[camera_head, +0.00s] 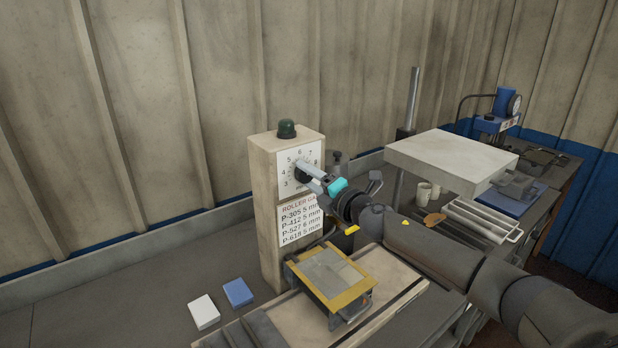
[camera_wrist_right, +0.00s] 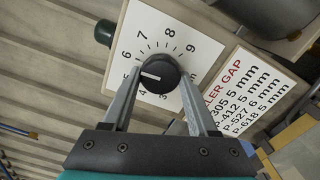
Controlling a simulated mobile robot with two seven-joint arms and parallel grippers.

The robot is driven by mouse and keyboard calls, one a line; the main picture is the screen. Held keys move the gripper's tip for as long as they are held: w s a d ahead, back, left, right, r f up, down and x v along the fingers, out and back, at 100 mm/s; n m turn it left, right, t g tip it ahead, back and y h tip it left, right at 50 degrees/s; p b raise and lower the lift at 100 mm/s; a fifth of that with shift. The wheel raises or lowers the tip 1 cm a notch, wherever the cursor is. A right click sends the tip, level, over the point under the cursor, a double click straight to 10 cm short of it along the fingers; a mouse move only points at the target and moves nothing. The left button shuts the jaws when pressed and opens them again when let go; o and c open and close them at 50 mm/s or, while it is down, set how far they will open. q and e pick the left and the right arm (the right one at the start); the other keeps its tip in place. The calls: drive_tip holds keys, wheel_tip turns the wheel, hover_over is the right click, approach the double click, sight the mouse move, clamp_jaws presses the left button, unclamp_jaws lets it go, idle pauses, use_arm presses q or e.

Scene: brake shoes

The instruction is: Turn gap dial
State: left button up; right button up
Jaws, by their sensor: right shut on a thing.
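The gap dial is a round black knob (camera_head: 301,172) on a white number plate (camera_head: 286,180) on the front of a beige box (camera_head: 265,205). In the right wrist view the knob (camera_wrist_right: 160,72) has a white pointer mark that points roughly towards the 5, and numbers from 3 to 9 show around it. My right gripper (camera_head: 309,180) reaches the knob from the right, with one finger on each side, shut on it. The wrist view shows the fingers (camera_wrist_right: 159,76) against the knob's sides. My left gripper is not in view.
A roller gap chart (camera_head: 300,222) hangs below the dial, and a green dome (camera_head: 287,128) tops the box. A yellow-framed plate (camera_head: 330,272) stands below my right arm. White and blue blocks (camera_head: 204,311) (camera_head: 238,292) lie left. A grey slab (camera_head: 450,160) stands at right.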

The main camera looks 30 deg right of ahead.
drive_tip(key=n, duration=0.7)
idle(0.5)
drive_tip(key=o, duration=1.4)
drive_tip(key=shift+c, duration=0.2)
drive_tip(key=shift+f, duration=0.1)
drive_tip(key=s+d+b, duration=0.1)
drive_tip(key=s+b, duration=0.1)
drive_tip(key=s, duration=1.3)
drive_tip(key=shift+d, duration=0.15)
